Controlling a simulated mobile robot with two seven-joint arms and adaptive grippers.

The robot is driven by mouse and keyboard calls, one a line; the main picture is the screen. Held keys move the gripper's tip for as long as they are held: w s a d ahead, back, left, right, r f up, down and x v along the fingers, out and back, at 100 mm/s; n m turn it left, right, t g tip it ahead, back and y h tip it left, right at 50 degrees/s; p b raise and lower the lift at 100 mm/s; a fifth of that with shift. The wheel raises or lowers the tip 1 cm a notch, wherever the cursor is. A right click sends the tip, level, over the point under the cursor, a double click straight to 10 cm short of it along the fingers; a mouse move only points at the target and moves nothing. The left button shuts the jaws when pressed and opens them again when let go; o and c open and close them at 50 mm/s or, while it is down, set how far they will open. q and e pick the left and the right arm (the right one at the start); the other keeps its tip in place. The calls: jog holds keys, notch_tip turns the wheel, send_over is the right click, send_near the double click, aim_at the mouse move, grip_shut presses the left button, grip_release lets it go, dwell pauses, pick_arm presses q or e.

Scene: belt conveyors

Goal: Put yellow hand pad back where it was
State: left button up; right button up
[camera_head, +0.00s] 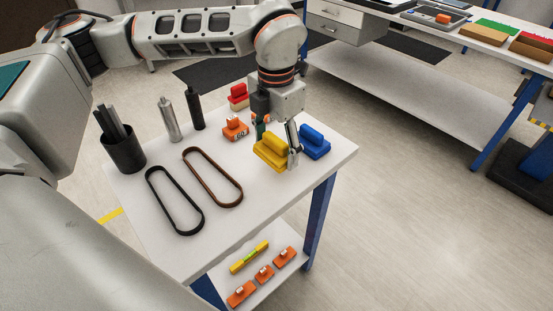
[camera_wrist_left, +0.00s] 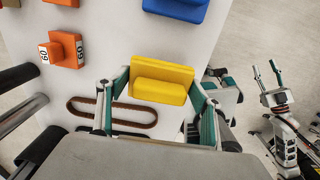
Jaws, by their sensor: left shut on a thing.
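The yellow hand pad (camera_head: 268,152), a block with a raised bar, is between the fingers of my left gripper (camera_head: 278,142) near the table's right edge. The pad also shows in the left wrist view (camera_wrist_left: 160,91), with a finger at each end. My left gripper is shut on it. I cannot tell whether its underside touches the table. My right gripper (camera_wrist_left: 266,66) shows at the right of the left wrist view, away from the table, with its fingers apart and nothing between them.
The blue pad (camera_head: 314,146) stands close right of the yellow one. The orange pad (camera_head: 235,128) and red pad (camera_head: 238,97) are to the left and behind. Black and brown belts (camera_head: 213,178), two cylinders and a dark cup (camera_head: 124,154) occupy the white table's left half.

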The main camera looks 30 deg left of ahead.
aim_at(276, 159)
pick_arm(q)
jog(key=shift+f+b, duration=0.3)
jog(key=shift+f, duration=1.75)
jog(key=shift+f, duration=0.1)
jog(key=o, duration=1.3)
jog(key=shift+f, duration=0.1)
jog(key=shift+c, duration=0.2)
notch_tip(276, 159, up, 12)
jog(key=shift+r+p, duration=0.2)
jog(key=shift+p, duration=0.6)
